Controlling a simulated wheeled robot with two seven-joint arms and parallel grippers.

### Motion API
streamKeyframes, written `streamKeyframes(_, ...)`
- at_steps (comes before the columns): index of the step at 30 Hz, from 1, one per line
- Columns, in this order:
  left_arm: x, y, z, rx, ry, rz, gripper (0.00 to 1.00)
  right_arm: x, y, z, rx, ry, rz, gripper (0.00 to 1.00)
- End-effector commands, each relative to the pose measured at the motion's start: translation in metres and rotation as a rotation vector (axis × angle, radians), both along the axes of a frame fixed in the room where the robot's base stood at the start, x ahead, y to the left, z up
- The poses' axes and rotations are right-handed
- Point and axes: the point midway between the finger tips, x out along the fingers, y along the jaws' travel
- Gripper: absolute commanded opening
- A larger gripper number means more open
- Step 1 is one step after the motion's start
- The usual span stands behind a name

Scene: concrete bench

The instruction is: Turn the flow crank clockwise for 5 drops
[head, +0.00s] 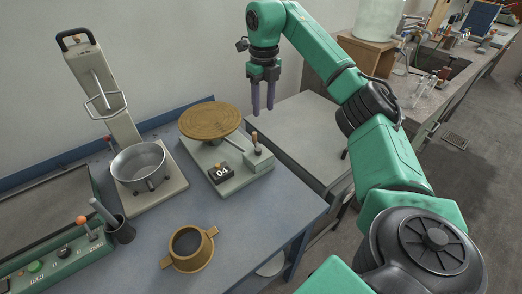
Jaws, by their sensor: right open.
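A grey device (228,181) stands on the blue bench. It carries a round brass-coloured disc (210,121) on top, a small black counter (221,171) reading 04, and an upright tan handle (255,139) at its right end. Which part is the flow crank I cannot tell for sure; the tan handle looks like a crank grip. My right gripper (263,111) is open and empty, pointing down above and slightly right of the tan handle, apart from it. My left gripper is out of view. No drops can be made out.
A tall stand (102,89) with a metal pan (138,162) is at left. A brass two-handled cup (189,248) sits in front. A green control box (60,262) and a dark cup (121,230) are at lower left. A grey side table (300,135) is clear.

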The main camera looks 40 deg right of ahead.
Motion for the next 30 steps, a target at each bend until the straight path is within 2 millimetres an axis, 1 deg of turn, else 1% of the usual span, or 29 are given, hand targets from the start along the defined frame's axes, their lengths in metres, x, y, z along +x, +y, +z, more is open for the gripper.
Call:
streamKeyframes(1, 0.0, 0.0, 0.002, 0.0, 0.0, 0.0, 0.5, 0.0, 0.0, 0.013, 0.0, -0.005, 0.0, 0.46)
streamKeyframes(3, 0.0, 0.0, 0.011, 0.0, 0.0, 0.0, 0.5, 0.0, 0.0, 0.027, -0.001, -0.004, -0.001, 0.46)
streamKeyframes(8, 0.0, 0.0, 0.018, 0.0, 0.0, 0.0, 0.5, -0.001, 0.0, 0.038, -0.001, -0.003, -0.001, 0.46)
streamKeyframes(12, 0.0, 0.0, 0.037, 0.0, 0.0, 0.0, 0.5, -0.001, 0.0, 0.054, 0.0, -0.003, -0.001, 0.46)
streamKeyframes(27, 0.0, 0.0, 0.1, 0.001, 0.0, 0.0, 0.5, -0.001, 0.0, 0.102, -0.001, -0.003, -0.001, 0.46)
streamKeyframes(30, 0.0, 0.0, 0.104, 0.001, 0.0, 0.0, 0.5, -0.001, 0.0, 0.105, -0.001, -0.003, -0.001, 0.46)
